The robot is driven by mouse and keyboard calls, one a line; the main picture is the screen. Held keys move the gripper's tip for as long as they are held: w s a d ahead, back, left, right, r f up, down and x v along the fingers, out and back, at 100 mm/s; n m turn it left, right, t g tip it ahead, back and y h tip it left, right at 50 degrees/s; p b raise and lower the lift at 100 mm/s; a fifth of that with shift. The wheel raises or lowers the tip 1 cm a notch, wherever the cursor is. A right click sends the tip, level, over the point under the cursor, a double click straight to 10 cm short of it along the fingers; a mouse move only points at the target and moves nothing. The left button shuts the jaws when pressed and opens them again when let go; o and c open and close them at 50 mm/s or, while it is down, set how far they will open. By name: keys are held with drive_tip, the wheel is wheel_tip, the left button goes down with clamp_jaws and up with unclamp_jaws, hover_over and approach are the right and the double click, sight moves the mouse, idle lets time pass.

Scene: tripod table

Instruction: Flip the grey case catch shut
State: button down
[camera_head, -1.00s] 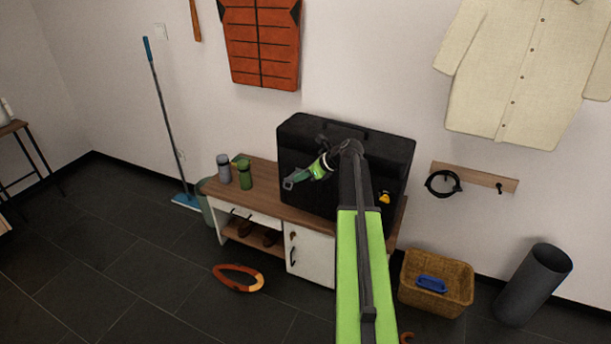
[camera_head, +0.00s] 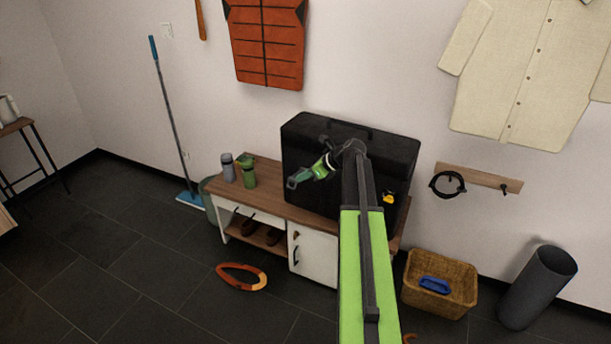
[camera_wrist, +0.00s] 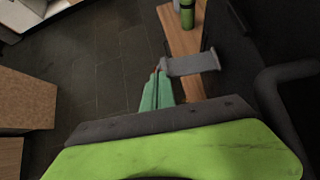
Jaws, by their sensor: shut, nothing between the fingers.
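The black case (camera_head: 400,155) stands upright on the wooden-topped bench (camera_head: 268,196) against the wall. Its grey catch (camera_wrist: 195,64) sticks out from the case's dark front face (camera_wrist: 235,60) in the wrist view. My gripper (camera_wrist: 159,75) is shut and empty, its green fingers together. The fingertips are at the outer left end of the catch; I cannot tell if they touch it. In the head view my gripper (camera_head: 293,181) is in front of the case's left part and largely covers the catch. A yellow catch (camera_head: 389,197) is on the case's right side.
A grey bottle (camera_head: 228,168) and a green bottle (camera_head: 248,174) stand on the bench left of the case. A wicker basket (camera_head: 440,284) and a dark bin (camera_head: 537,287) stand on the floor at right. The floor at left is mostly clear.

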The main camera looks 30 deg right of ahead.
drive_tip(key=shift+r, duration=0.15)
drive_tip(key=p+v, duration=1.3)
drive_tip(key=v, duration=0.5)
drive_tip(key=shift+w+r, duration=0.2)
drive_tip(key=shift+r, duration=0.25)
drive_tip(key=shift+a, duration=0.1)
